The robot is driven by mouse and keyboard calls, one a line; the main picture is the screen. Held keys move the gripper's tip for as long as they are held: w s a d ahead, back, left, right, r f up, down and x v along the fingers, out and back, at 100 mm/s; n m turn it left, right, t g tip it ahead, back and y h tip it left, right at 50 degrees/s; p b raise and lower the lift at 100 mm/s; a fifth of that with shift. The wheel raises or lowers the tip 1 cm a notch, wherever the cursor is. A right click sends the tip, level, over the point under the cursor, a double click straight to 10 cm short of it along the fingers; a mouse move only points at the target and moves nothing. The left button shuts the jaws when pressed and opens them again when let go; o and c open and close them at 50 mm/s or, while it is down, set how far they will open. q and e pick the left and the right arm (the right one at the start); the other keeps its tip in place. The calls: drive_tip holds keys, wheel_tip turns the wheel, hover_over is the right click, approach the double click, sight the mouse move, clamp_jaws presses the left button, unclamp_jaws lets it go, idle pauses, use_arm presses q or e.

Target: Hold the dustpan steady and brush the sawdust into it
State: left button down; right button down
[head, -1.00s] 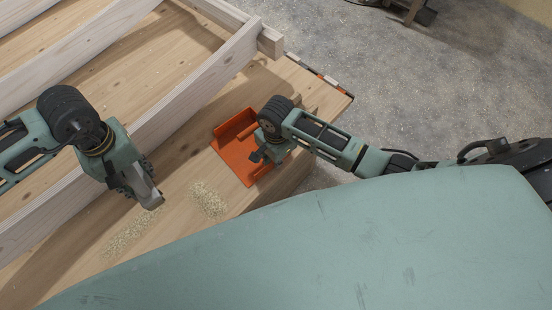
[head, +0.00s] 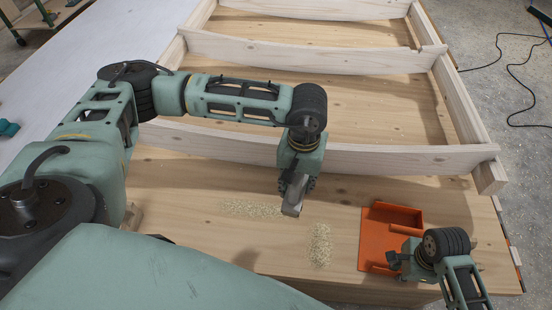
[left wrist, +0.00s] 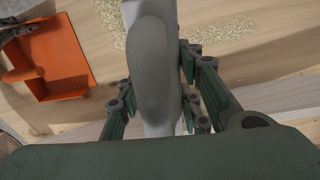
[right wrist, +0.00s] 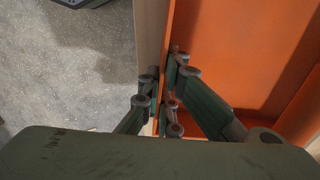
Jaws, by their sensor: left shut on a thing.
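The orange dustpan (head: 378,236) lies flat on the wooden surface, its walled back to the right. My right gripper (head: 396,260) is at its near wall; in the right wrist view the fingers (right wrist: 160,100) close around the orange wall. My left gripper (head: 296,186) is shut on a grey brush (head: 292,206), which also shows between the fingers in the left wrist view (left wrist: 155,70). Its bristles are hidden. Sawdust lies in two patches: one left of the brush (head: 248,209), one between brush and dustpan (head: 320,246). The brush is beside both.
A pale timber rail (head: 400,160) of a frame runs just behind my left gripper, with more rails beyond. The wooden surface ends close past the dustpan on the right, above a grey floor (head: 510,110). The boards between the sawdust and dustpan are clear.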

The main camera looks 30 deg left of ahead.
use_arm(q)
drive_tip(key=shift+n, duration=0.3)
drive_tip(key=shift+s+a+f, duration=2.4)
drive_tip(key=shift+a+f, duration=0.45)
drive_tip(key=shift+a, duration=1.8)
drive_tip(key=shift+s+a+f, duration=2.45)
drive_tip(key=shift+a+f, duration=0.45)
drive_tip(key=shift+a, duration=1.8)
drive_tip(key=shift+s+a+f, duration=2.4)
drive_tip(key=shift+a+f, duration=0.45)
drive_tip(key=shift+a, duration=1.8)
drive_tip(key=shift+f, duration=0.15)
drive_tip(key=shift+f, duration=0.9)
drive_tip(key=shift+d+f, duration=0.1)
drive_tip(key=shift+f, duration=0.05)
